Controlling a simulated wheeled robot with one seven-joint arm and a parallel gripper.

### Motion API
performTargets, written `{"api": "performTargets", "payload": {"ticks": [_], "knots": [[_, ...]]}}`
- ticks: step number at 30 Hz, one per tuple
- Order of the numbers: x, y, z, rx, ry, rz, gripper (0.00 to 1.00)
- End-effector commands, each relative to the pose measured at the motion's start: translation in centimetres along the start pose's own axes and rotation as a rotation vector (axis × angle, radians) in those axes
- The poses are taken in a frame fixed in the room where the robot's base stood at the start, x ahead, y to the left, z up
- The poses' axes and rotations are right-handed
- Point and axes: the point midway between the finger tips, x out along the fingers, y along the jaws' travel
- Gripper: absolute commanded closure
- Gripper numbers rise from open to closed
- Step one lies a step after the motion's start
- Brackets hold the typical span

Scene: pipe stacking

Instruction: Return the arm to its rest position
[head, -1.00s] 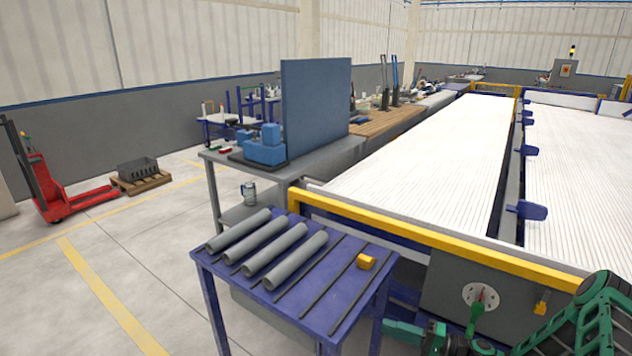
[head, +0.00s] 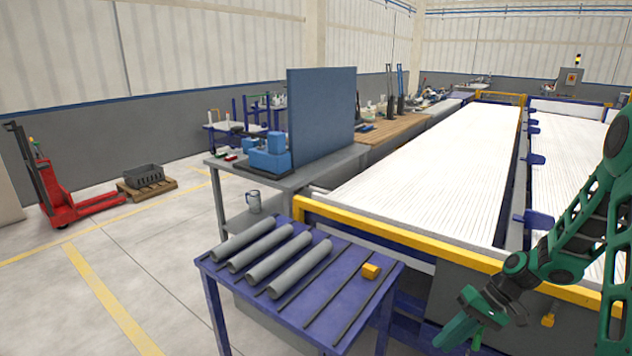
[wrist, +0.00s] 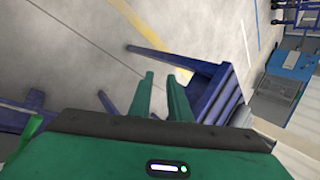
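My gripper (head: 462,340) is at the lower right of the head view, right of the blue table and clear of it. In the wrist view its two green fingers (wrist: 162,97) stand apart with nothing between them. My green arm rises along the right edge of the head view. Several grey pipes (head: 268,255) lie side by side on the left part of the blue table (head: 315,312). A small yellow block (head: 371,271) lies on the table's right part, among thin dark rods. The blue table also shows beyond the fingers in the wrist view (wrist: 222,92).
A long machine with a white ribbed bed (head: 430,165) and a yellow front rail (head: 400,247) stands behind the table. A grey bench (head: 300,177) with a blue panel (head: 320,112) stands behind left. A red pallet jack (head: 60,195) is far left. The floor left of the table is clear.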

Motion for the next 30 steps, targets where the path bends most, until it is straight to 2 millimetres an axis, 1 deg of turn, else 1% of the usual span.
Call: {"api": "performTargets", "payload": {"ticks": [1,6,11,18,20,24,30], "knots": [[-1.4,-0.3,0.7,0.006,-0.001,0.046,0.83],[-5.4,-0.7,3.5,0.047,-0.004,0.182,0.83],[-9.2,-1.4,6.4,0.096,0.011,0.296,0.83],[-14.2,-2.7,11.6,0.187,0.055,0.434,0.83],[-15.3,-3.1,12.9,0.212,0.071,0.462,0.83],[-17.6,-3.9,16.4,0.273,0.110,0.516,0.83],[-19.8,-4.8,21.6,0.363,0.173,0.564,0.83]]}}
